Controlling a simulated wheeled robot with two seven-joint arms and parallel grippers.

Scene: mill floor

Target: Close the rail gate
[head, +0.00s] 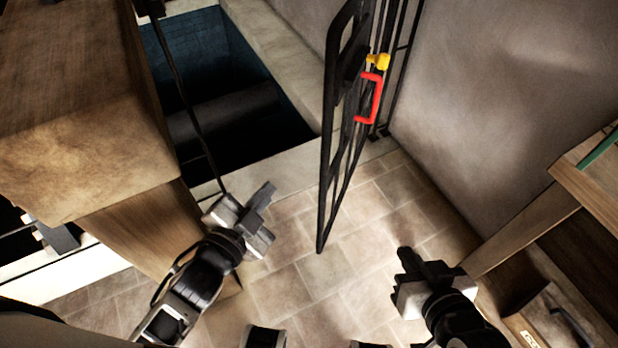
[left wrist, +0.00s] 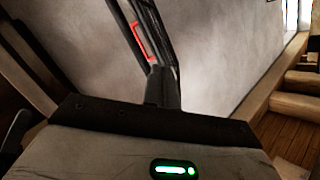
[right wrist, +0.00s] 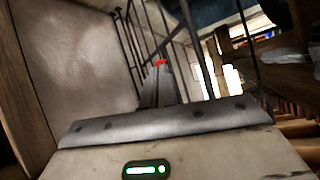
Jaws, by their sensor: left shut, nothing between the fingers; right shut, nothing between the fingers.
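The rail gate (head: 325,190) is a black barred metal frame, seen nearly edge-on at the top middle of the head view. It stands swung out over the tiled floor, at an angle to the pit's edge. A red handle (head: 378,98) and a yellow piece (head: 378,62) sit on its right side. The red handle also shows in the left wrist view (left wrist: 140,41) and, small, in the right wrist view (right wrist: 160,62). My left gripper (head: 264,194) is shut and empty, left of the gate. My right gripper (head: 406,254) is shut and empty, right of the gate's near end.
A dark open pit (head: 225,100) lies behind my left gripper, with a thin black rail (head: 180,90) across it. A large wooden block (head: 85,130) stands at left. A grey wall (head: 500,90) and wooden furniture (head: 560,240) close the right. Tiled floor (head: 330,275) is clear between.

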